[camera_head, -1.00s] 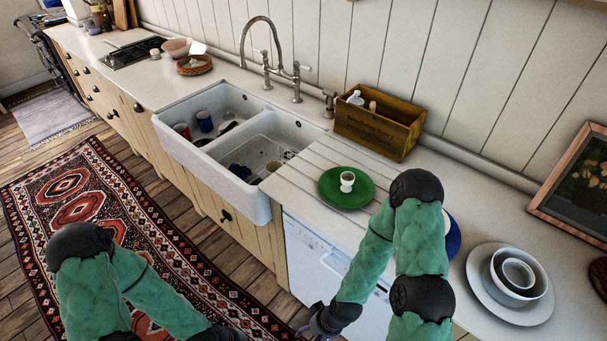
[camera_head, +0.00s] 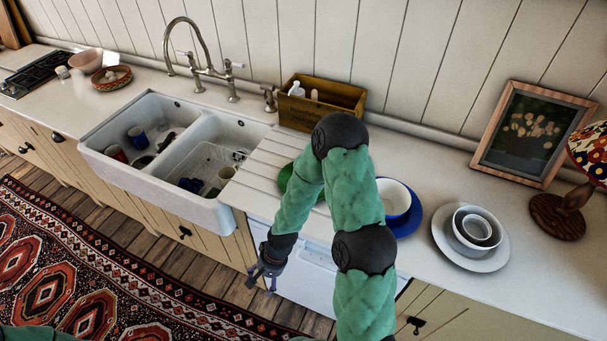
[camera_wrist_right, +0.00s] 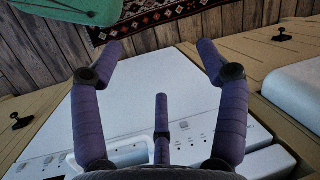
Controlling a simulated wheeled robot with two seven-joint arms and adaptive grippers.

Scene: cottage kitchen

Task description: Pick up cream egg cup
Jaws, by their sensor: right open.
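The cream egg cup is hidden in the head view behind my right arm. The green plate (camera_head: 285,178) that it stood on shows only as a sliver at the left of that arm, on the ribbed drainboard. My right gripper (camera_head: 265,280) hangs low in front of the white dishwasher, below the counter edge and apart from the plate. In the right wrist view its purple fingers (camera_wrist_right: 162,62) are spread, with nothing between them. My left gripper is not in view; only a bit of green left arm shows at the bottom left.
A white sink (camera_head: 160,195) holding mugs lies left of the drainboard. A wooden box (camera_head: 318,112) stands behind it. A white bowl (camera_head: 394,199) on a blue plate (camera_head: 412,219) is close right of my arm. Stacked bowls (camera_head: 474,230) and a framed picture (camera_head: 530,133) are farther right.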

